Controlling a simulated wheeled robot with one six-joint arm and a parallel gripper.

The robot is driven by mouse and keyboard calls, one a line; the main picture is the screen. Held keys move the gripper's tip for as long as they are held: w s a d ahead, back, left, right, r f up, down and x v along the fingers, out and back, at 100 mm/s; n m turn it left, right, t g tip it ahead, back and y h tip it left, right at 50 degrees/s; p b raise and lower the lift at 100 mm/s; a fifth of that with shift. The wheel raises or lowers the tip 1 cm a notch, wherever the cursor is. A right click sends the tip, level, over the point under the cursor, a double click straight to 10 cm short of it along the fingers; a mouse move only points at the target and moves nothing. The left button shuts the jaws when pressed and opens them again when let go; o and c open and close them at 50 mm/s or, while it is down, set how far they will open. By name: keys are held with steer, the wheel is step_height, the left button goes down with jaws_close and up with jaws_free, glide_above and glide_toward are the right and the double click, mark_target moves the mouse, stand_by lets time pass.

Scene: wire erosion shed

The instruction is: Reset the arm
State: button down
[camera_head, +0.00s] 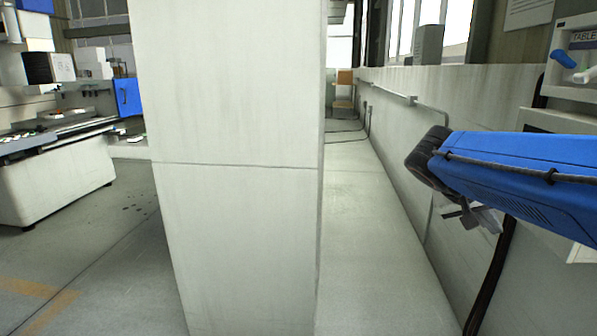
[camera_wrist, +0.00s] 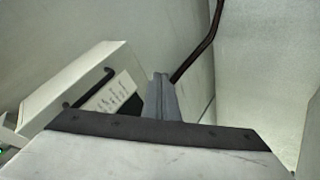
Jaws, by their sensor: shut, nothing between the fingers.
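My blue arm reaches in from the right edge of the head view, in front of the right-hand wall. It bends at a dark joint near its left end. My gripper (camera_head: 468,214) shows as a small grey shape below that joint, partly hidden by the arm. In the wrist view, my gripper (camera_wrist: 161,78) shows at the centre, its grey fingers together with nothing between them. A pale box with a black handle (camera_wrist: 97,83) lies to the left of the fingers in that view.
A broad white pillar (camera_head: 235,120) stands close in front. A strip of floor (camera_head: 365,240) is clear between it and the right-hand wall (camera_head: 460,95). A dark cable (camera_head: 492,275) hangs below my arm.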

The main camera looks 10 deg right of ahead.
steer(key=s+a+f+n+t+y, duration=0.1)
steer(key=s+a+f+n+y, duration=0.1)
steer(key=a+f, duration=0.3)
steer(key=s+a+f+n+t+y, duration=0.1)
steer(key=s+a+f+n+y, duration=0.2)
steer(key=a, duration=0.7)
steer(key=s+a+f+n+t+y, duration=0.1)
steer(key=s+a+f+n+y, duration=0.1)
steer(key=a+f+y, duration=0.2)
steer(key=a+f, duration=0.3)
steer(key=shift+s+a+f+n+t+y, duration=0.3)
steer(key=shift+a+f+n+t+y, duration=0.05)
steer(key=shift+a+n+t+y, duration=0.05)
